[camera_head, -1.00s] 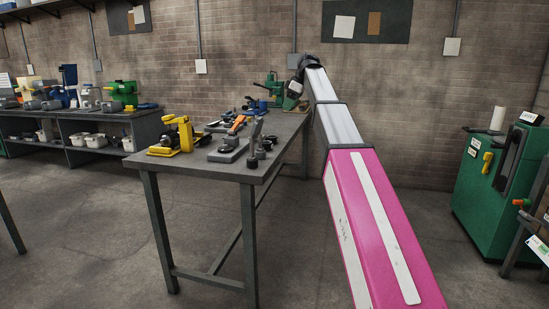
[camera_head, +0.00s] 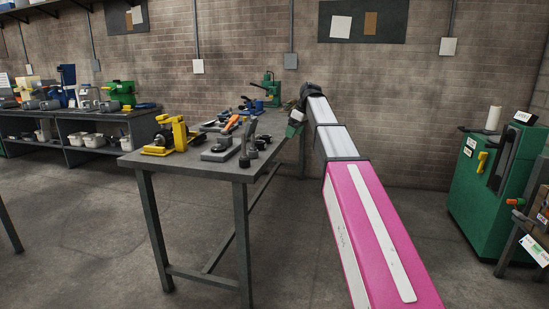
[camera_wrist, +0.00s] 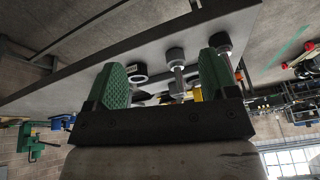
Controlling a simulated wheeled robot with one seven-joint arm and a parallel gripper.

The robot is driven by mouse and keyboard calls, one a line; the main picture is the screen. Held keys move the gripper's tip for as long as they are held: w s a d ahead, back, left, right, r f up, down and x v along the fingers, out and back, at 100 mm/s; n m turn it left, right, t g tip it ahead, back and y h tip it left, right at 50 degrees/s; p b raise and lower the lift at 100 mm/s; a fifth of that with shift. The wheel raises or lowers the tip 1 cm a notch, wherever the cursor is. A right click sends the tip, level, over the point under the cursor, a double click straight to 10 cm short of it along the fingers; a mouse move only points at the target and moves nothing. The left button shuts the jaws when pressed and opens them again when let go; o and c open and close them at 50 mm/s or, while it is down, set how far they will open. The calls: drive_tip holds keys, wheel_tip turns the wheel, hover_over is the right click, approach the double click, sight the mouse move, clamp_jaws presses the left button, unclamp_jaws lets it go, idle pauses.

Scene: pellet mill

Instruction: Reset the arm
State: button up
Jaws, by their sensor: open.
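My pink and silver arm reaches forward along the right side of the grey workbench (camera_head: 228,170) in the head view. My gripper (camera_head: 294,128) is at its far end, small and partly hidden by the wrist, near the bench's right edge. In the wrist view my gripper (camera_wrist: 163,82) shows two green ridged fingers set wide apart. Nothing is clamped between them. Round dark and metal parts (camera_wrist: 176,56) on the bench show beyond the gap, apart from the fingers.
The bench carries a yellow device (camera_head: 172,136), a grey lever tool (camera_head: 228,148) and a green press (camera_head: 271,88). A green cabinet (camera_head: 490,190) stands at the right. Another bench (camera_head: 75,125) stands at the far left. The floor between bench and cabinet is clear.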

drive_tip(key=s+d+f+m+h, duration=0.1)
drive_tip(key=s+f+m, duration=0.15)
drive_tip(key=f, duration=0.55)
drive_tip(key=s+d+f+m, duration=0.1)
drive_tip(key=s+d+f, duration=0.15)
drive_tip(key=f, duration=0.45)
drive_tip(key=s+d+f+m+h, duration=0.1)
drive_tip(key=s+d+f+m, duration=0.2)
drive_tip(key=s+f, duration=1)
drive_tip(key=s+d+f+m+g+h, duration=0.1)
drive_tip(key=s+d+f+m, duration=0.3)
drive_tip(key=s+f, duration=0.9)
wheel_tip(320, 180, down, 4)
drive_tip(key=shift+m+h, duration=0.5)
drive_tip(key=shift+m, duration=0.45)
